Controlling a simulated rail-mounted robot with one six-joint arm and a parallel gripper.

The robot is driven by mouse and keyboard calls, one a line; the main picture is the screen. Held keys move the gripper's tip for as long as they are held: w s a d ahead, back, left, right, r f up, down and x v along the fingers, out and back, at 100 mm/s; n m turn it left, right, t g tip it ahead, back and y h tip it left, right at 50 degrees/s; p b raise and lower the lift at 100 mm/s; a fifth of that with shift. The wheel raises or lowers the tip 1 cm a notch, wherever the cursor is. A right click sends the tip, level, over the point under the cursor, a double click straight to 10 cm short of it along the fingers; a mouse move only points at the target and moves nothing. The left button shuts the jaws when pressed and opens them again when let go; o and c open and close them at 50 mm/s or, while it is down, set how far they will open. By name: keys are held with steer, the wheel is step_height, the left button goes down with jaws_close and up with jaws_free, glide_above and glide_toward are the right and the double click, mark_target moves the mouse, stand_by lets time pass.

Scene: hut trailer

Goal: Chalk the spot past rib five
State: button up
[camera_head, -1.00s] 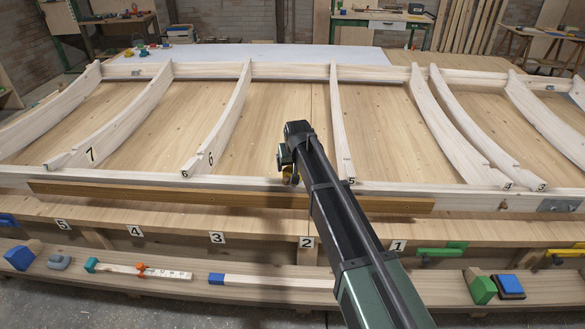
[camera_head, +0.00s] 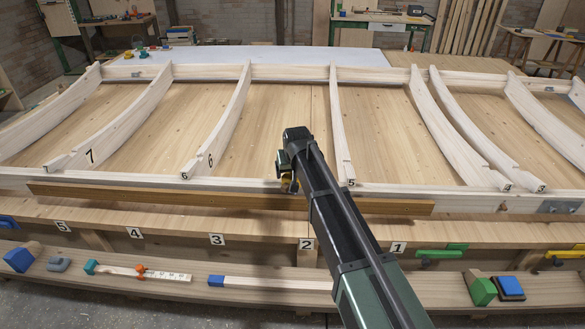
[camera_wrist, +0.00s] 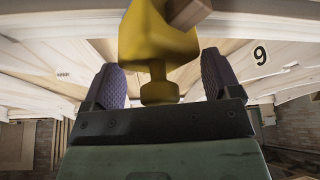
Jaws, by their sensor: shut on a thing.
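My gripper (camera_head: 288,182) is at the near rail, left of the rib marked 5 (camera_head: 340,130) and right of the rib marked 6 (camera_head: 225,125). In the wrist view my gripper (camera_wrist: 160,82) has its two purple pads on either side of the stem of a yellow tool (camera_wrist: 158,35), shut on it. A brown block-like part (camera_wrist: 188,12) shows at the tool's upper edge, cut off by the frame. In the head view only a little yellow shows below the wrist. I cannot tell whether the tool touches the wood, and no chalk mark is clearly visible.
Pale curved ribs span the plank panel between the far rail and the near rail (camera_head: 120,181). A brown batten (camera_head: 150,194) lies along the near side. Below, a shelf carries a blue-ended stick (camera_head: 265,284), a ruler-like stick (camera_head: 165,275), blocks and clamps.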

steer(key=w, duration=0.4)
steer(key=shift+r, duration=0.1)
stand_by(0.3)
step_height(320, 180, up, 6)
steer(key=p, duration=0.5)
steer(key=shift+p, duration=0.4)
step_height(320, 180, up, 3)
steer(key=p, duration=0.3)
